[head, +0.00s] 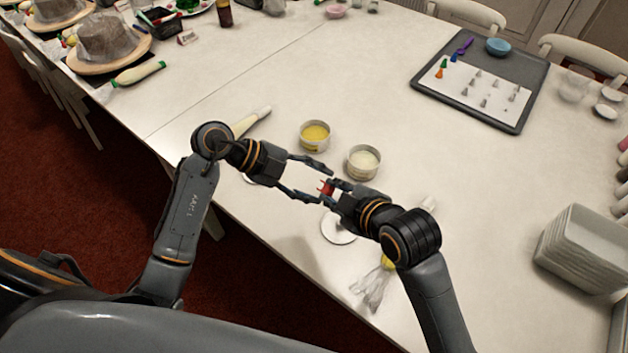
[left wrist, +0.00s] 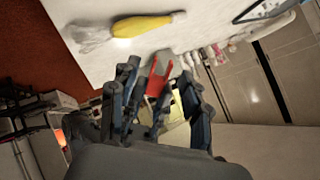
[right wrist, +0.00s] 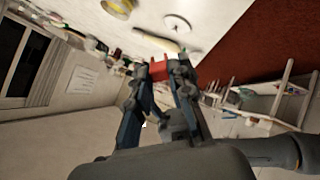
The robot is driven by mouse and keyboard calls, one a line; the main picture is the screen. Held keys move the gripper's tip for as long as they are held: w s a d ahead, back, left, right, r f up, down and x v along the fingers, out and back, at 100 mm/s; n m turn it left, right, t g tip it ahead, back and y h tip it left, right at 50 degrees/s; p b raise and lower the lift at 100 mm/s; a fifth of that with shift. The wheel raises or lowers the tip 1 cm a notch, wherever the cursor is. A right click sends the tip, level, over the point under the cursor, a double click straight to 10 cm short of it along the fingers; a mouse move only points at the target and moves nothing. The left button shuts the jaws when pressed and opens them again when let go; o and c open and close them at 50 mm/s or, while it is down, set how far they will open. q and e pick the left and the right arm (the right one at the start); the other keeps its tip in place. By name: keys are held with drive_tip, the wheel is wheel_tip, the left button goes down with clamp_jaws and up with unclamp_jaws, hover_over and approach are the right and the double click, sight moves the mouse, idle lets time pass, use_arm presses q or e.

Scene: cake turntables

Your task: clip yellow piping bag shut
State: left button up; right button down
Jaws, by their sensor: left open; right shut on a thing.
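A red clip (head: 326,188) is held in my right gripper (head: 338,190), above the table. It also shows in the left wrist view (left wrist: 158,76) and the right wrist view (right wrist: 158,68). My left gripper (head: 322,181) is open, its fingers on either side of the clip; whether they touch it I cannot tell. The yellow piping bag lies on the table near its front edge, mostly hidden by my right arm in the head view (head: 388,262). The left wrist view shows its full yellow body (left wrist: 142,25) and its clear crumpled end (left wrist: 90,36).
A yellow-filled bowl (head: 315,135) and a cream-filled bowl (head: 363,162) stand just beyond the grippers. A white disc (head: 338,228) lies below them. A whitish piping bag (head: 252,121) lies behind my left arm. A grey tray (head: 424,82) and stacked plates (head: 585,250) are to the right.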

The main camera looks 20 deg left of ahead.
use_arm(q)
drive_tip(key=v, duration=0.8)
idle(0.4)
